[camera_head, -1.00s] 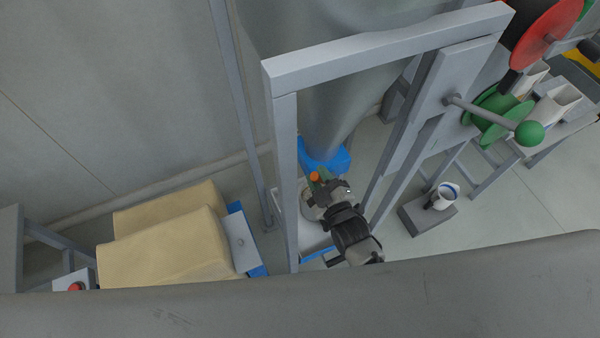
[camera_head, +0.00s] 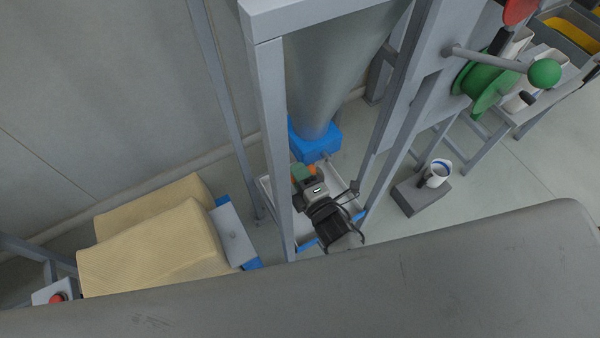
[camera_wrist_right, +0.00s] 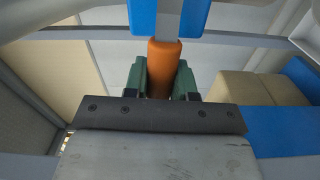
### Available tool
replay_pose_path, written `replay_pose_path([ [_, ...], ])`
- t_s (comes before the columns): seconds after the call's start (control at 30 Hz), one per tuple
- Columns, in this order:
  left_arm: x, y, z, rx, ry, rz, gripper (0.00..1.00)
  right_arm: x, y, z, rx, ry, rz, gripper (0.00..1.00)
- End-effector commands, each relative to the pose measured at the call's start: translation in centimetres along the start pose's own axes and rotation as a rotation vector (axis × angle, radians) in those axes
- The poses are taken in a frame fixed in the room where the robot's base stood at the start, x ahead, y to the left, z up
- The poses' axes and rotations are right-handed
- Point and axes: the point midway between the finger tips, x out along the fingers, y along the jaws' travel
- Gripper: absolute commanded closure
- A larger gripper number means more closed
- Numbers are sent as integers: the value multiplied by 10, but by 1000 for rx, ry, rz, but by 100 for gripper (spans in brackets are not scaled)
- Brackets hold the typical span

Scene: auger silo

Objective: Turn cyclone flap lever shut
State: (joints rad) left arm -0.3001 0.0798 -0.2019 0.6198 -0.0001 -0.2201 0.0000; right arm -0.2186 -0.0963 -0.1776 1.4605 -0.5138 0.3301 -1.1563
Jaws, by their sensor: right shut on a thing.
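The cyclone is a grey cone (camera_head: 325,80) with a blue flap housing (camera_head: 314,141) at its lower end. The flap lever has an orange grip (camera_wrist_right: 163,68), which shows in the right wrist view below blue parts (camera_wrist_right: 170,18). My right gripper (camera_head: 306,172) is under the blue housing, inside the grey frame. Its green fingers stand on both sides of the orange grip, and it is shut on it. A little orange shows beside the fingers in the head view. The lever's joint is mostly hidden by the gripper. My left gripper is not in view.
Grey frame posts (camera_head: 273,130) stand close on both sides of my right arm. A pale tray (camera_head: 265,190) lies beneath. Tan sacks (camera_head: 160,240) are at left. A white jug (camera_head: 437,173) stands on a grey block at right, below a green-knobbed crank (camera_head: 543,73).

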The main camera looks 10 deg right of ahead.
Motion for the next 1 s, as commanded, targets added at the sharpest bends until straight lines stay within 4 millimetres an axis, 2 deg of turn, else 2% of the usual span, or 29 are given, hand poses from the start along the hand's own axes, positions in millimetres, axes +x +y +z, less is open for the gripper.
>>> replay_pose_path([
  [0.2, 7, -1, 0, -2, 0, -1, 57, 0, -6, 0, -56, -1, 0, 100],
  [0.7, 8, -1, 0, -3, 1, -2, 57, -1, -8, 0, -82, 0, -5, 100],
  [0.73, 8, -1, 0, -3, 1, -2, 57, -1, -8, 1, -82, 0, -5, 71],
  [0.87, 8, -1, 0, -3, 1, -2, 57, -1, -8, 0, -79, 0, -4, 51],
  [0.9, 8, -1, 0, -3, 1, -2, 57, 0, -7, 0, -78, 0, -4, 48],
  [1.0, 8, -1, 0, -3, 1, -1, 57, 0, -7, 0, -76, -1, -3, 48],
])
